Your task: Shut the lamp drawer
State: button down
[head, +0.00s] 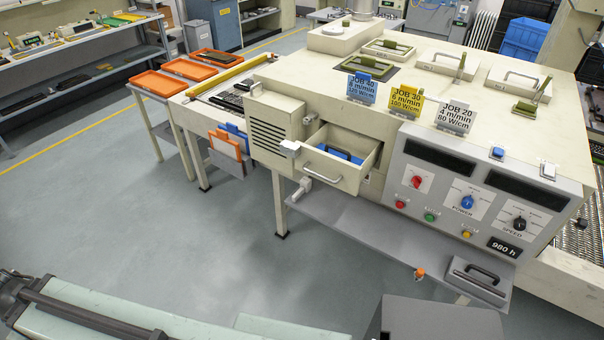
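The lamp drawer (335,179) is in the head view, in the front of the large cream machine (285,77), left of the control panel. It is pulled out, its open top showing a blue insert (327,158) with a dark handle-like part. A metal bar handle (322,177) runs across its front face. The drawer's slot in the machine shows dark behind it. My gripper is not in view, so its state does not show.
A grey shelf (375,228) juts out below the drawer. The control panel (465,195) is to the right. Open grey floor (220,260) lies in front and left.

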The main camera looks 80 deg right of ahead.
aim_at(340, 172)
jog(key=i, duration=1)
